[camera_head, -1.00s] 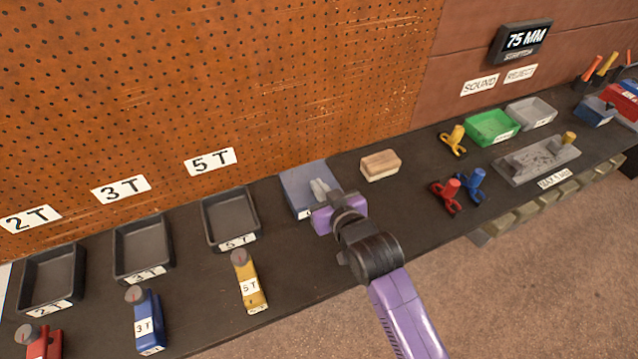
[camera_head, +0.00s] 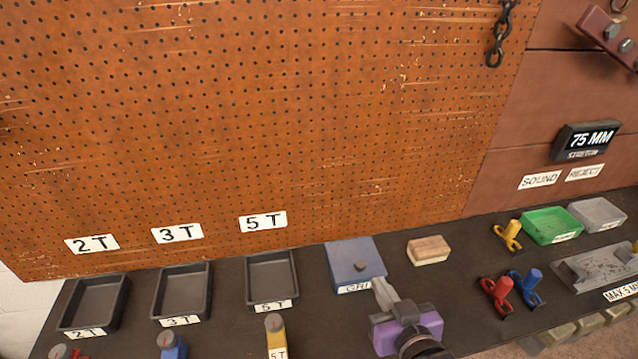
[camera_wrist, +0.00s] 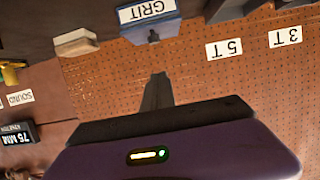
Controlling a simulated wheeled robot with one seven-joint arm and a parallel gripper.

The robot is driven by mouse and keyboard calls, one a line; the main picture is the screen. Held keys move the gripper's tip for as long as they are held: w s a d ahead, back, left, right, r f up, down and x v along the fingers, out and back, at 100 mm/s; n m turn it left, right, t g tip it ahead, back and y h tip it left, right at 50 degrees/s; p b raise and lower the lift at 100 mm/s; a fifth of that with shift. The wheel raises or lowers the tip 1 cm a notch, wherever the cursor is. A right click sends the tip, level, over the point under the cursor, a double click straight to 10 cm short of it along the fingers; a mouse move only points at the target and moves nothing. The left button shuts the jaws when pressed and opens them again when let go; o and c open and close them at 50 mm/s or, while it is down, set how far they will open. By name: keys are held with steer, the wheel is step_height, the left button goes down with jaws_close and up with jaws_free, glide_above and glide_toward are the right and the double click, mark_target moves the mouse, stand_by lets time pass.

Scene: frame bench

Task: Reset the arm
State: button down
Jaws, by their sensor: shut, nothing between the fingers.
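My gripper (camera_head: 384,295) shows at the bottom of the head view, purple with grey fingers, just in front of the blue box labelled GRIT (camera_head: 355,262). Its fingers are together and hold nothing. In the wrist view the fingers (camera_wrist: 157,92) point up toward the pegboard, below the GRIT label (camera_wrist: 147,10). The rest of my arm is cut off by the lower edge of the head view.
A wooden block (camera_head: 429,250) lies right of the GRIT box. Black trays (camera_head: 272,277) stand left, with yellow (camera_head: 277,340) and blue (camera_head: 172,346) tools before them. Red (camera_head: 496,297) and blue (camera_head: 527,287) shackles and a green tray (camera_head: 551,225) are at right.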

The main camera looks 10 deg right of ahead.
steer(key=s+r+t, duration=0.3)
steer(key=s+r, duration=0.1)
steer(key=r, duration=0.1)
steer(key=s+f+g, duration=0.1)
steer(key=s+g, duration=0.1)
steer(key=s, duration=2.6)
steer(key=shift+f, duration=0.3)
